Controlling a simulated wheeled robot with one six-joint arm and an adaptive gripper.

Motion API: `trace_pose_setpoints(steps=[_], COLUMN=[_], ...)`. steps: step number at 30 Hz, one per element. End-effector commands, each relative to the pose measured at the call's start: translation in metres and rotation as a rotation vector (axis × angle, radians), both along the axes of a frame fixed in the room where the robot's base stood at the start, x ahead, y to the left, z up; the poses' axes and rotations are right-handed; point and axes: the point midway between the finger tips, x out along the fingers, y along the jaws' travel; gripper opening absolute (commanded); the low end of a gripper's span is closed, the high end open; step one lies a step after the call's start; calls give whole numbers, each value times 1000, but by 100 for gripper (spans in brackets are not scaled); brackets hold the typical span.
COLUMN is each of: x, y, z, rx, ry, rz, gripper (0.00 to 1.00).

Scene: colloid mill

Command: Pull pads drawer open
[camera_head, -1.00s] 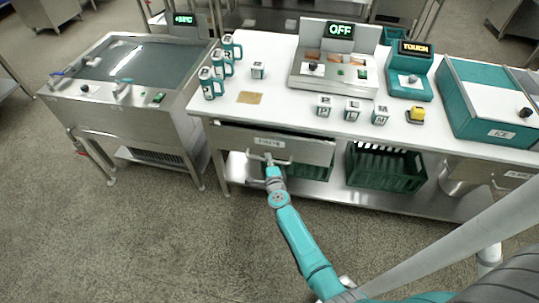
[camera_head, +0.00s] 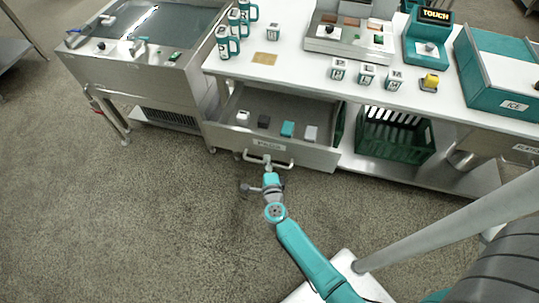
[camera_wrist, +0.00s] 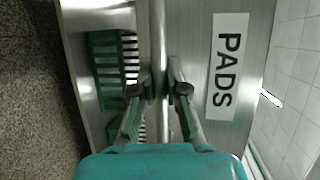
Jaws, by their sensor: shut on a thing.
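The pads drawer (camera_head: 318,155) is a steel drawer under the white worktop, standing well out from the table. Inside it lie a white block (camera_head: 243,117), a dark block (camera_head: 264,121), a teal block (camera_head: 288,129) and a light grey block (camera_head: 311,133). Its front carries the label PADS (camera_wrist: 225,68), readable in the wrist view. A bar handle (camera_wrist: 158,40) runs along the front. My gripper (camera_head: 268,166) is at this handle, and in the wrist view (camera_wrist: 159,92) its two fingers sit on either side of the bar, shut on it.
Green crates (camera_head: 393,137) stand on the lower shelf behind and right of the drawer. A steel basin unit (camera_head: 150,55) stands to the left. Mugs (camera_head: 228,41) and several marked cubes (camera_head: 366,75) stand on the worktop (camera_head: 290,70). The floor in front is clear.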

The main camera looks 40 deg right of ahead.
Motion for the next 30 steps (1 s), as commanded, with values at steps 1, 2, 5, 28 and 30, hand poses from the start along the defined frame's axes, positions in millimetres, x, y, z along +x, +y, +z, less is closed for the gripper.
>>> trace_pose_setpoints(steps=[1, 2, 5, 28, 30], x=[-2, -2, -3, -5, -9], y=[2, 3, 4, 5, 8], z=[-1, -1, -1, 0, 1], rx=[1, 1, 1, 1, 0], ry=[1, 1, 1, 1, 1], rz=[1, 1, 1, 1, 2], gripper=[0, 0, 0, 39, 39])
